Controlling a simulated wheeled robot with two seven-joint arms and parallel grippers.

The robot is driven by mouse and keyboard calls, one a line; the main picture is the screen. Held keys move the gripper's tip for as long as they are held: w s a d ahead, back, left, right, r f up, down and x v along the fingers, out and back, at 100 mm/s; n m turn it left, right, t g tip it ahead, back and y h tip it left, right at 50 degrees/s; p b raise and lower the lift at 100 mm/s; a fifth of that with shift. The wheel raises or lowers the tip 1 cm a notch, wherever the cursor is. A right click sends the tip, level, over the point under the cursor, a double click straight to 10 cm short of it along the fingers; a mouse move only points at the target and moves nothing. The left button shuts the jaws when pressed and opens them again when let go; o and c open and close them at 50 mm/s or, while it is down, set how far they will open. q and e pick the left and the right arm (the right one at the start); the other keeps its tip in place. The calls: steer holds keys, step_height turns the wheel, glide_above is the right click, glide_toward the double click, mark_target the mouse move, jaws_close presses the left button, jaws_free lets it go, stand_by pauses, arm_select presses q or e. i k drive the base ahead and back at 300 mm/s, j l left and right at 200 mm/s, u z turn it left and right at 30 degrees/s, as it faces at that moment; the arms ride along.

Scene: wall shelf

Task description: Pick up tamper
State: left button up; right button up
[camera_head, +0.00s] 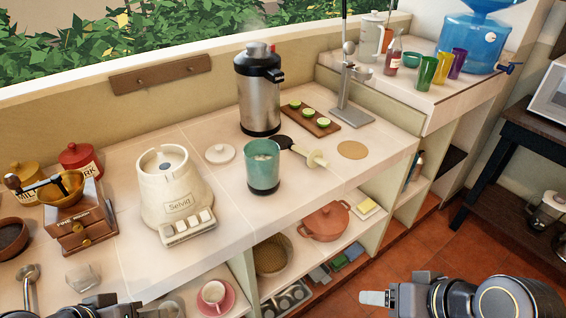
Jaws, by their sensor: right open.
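A metal tool with a small round head and thin shaft (29,275) lies on the counter at the lower left, its lower end near the picture's bottom edge. It may be the tamper, but I cannot tell for sure. My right gripper (374,298) is at the bottom right, over the floor in front of the shelves, far from that tool. It is open and empty. My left gripper (98,305) shows only in part at the bottom left, close to the counter's front edge and right of the metal tool. Its fingers are not clear.
A wooden coffee grinder (82,225) and a dark bowl (12,238) stand near the tool, with a small clear block (82,277). A white blender base (172,190), green cup (263,168) and steel urn (259,95) stand further right. The counter's front middle is clear.

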mark_target(314, 158)
steer(key=i+l+u, duration=0.35)
steer(key=l, duration=0.2)
steer(key=i+l+u, duration=0.2)
steer(key=l+u, duration=0.2)
steer(key=l, duration=0.2)
steer(key=i+l+u, duration=0.2)
steer(key=l, duration=0.15)
